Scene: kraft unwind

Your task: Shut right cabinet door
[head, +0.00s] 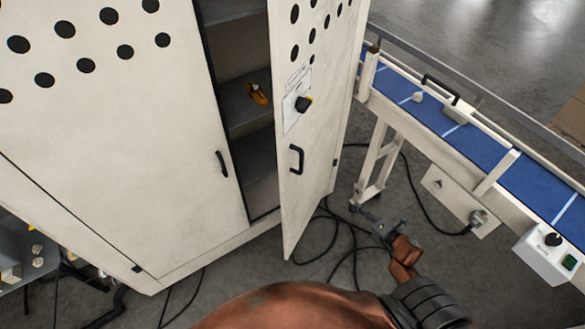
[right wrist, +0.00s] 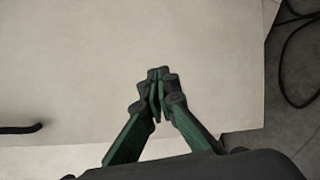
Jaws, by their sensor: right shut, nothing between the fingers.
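Shelves show in the gap. My right gripper (head: 378,228) is low, to the right of the door in the head view. In the right wrist view, the gripper (right wrist: 159,88) is shut and empty in front of a pale panel (right wrist: 130,45). I cannot tell whether its fingertips touch the panel. My left gripper is not in view.
The left cabinet door (head: 120,150) is closed. A yellow-orange item (head: 257,94) is on a shelf inside. A blue conveyor (head: 470,140) with a control box (head: 548,252) stands at the right. Black cables (head: 340,225) lie on the floor between cabinet and conveyor.

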